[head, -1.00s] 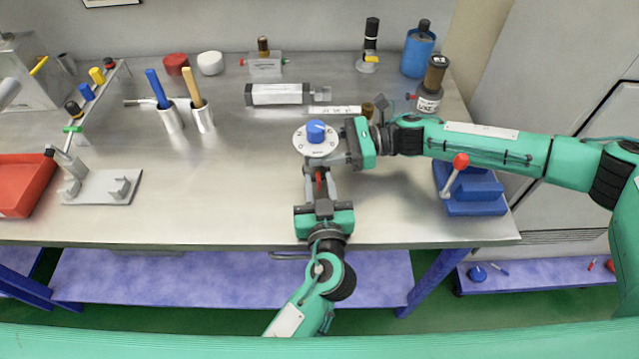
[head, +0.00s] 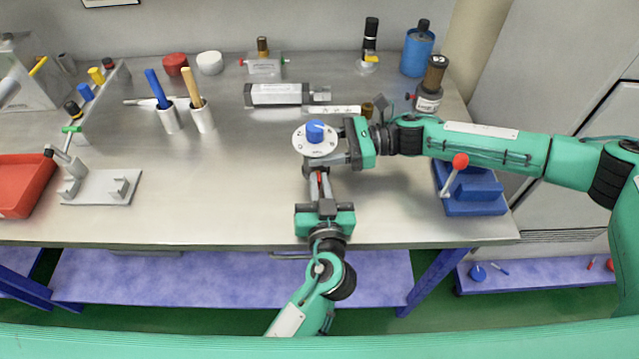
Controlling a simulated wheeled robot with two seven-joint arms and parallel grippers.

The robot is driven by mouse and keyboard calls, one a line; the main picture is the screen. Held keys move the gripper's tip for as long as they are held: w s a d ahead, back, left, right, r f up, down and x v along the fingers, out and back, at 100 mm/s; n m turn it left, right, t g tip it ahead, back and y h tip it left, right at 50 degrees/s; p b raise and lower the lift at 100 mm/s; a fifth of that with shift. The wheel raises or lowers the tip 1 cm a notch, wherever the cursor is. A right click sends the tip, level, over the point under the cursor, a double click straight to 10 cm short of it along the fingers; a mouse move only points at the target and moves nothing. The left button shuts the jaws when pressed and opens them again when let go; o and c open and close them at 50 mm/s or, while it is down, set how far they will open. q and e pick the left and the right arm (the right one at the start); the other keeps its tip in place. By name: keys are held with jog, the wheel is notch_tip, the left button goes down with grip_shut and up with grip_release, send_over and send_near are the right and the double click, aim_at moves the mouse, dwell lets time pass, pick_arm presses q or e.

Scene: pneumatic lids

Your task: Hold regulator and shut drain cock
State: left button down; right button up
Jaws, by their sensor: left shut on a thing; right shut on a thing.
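The regulator (head: 315,132) stands upright above the bench, its blue knob on top of a round white dial with dark marks. My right gripper (head: 340,153) comes in from the right and is shut on the regulator's body just under the dial. My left gripper (head: 318,184) reaches up from the front edge and is shut on the drain cock (head: 320,178), below the dial. Only a small red part of the cock shows between the fingers. The dial and both grippers hide most of the regulator's lower body.
A blue vise-like block (head: 472,193) with a red-knobbed lever stands right of the regulator. A grey cylinder (head: 277,94) and a labelled strip (head: 335,110) lie behind it. A red tray (head: 22,180) is far left. The bench (head: 215,190) is clear left of my grippers.

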pick_arm(q)
jog(key=c, duration=1.6)
grip_release()
jog(key=s, duration=0.8)
jog(key=s+d, duration=0.1)
jog(key=s, duration=0.3)
